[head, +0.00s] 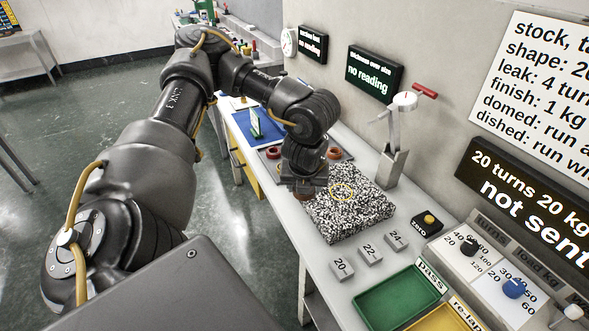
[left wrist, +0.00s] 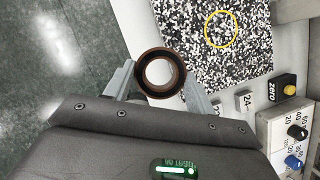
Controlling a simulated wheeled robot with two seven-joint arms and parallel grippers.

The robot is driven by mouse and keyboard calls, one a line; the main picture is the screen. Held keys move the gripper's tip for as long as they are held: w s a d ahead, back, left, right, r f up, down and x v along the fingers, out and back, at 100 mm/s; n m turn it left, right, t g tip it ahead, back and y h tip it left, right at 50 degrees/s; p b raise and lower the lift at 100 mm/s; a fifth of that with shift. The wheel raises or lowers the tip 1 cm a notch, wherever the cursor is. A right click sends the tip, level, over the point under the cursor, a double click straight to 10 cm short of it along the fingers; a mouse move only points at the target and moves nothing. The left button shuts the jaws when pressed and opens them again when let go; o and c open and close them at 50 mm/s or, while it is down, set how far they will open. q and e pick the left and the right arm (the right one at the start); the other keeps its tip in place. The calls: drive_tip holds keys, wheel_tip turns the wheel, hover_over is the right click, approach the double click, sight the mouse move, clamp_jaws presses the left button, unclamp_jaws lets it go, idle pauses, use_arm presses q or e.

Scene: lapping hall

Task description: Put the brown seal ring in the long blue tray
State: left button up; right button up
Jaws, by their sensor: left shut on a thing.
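A brown seal ring sits between the fingertips of my left gripper (left wrist: 160,75), with its dark brown rim (left wrist: 160,51) and open hole facing the left wrist camera. In the head view my left gripper (head: 304,186) is shut on it above the near left part of a black-and-white speckled block (head: 350,216); the ring is mostly hidden there. A blue surface (head: 237,123), which may be the long blue tray, lies farther back on the bench, partly hidden by my arm. My right gripper is not in view.
The speckled block bears a yellow circle. Red-brown round things (head: 333,153) stand behind it. A gauge stand (head: 393,160) rises to its right. Blocks marked 20, 22 and 24, a zero button (head: 427,223), a green tray (head: 398,298) and a yellow tray (head: 440,320) are nearer.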

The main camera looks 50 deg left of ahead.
use_arm(q)
drive_tip(key=s+d+f+n+g+h, duration=0.1)
drive_tip(key=s+d+f+n+g, duration=0.1)
drive_tip(key=n, duration=0.6)
drive_tip(key=s+d+f+n+g+h, duration=0.1)
drive_tip(key=s+d+f+n+g, duration=0.2)
drive_tip(key=d+f+n, duration=0.3)
drive_tip(key=s+d+f+n+g, duration=0.3)
drive_tip(key=d+n, duration=0.6)
drive_tip(key=n, duration=0.3)
drive_tip(key=shift+s+d+f+h, duration=0.2)
drive_tip(key=shift+s+f+h, duration=0.25)
drive_tip(key=shift+s, duration=0.25)
drive_tip(key=shift+s+d+f+n, duration=0.15)
drive_tip(key=shift+s+d+n, duration=0.2)
drive_tip(key=shift+n, duration=0.35)
drive_tip(key=shift+f, duration=0.1)
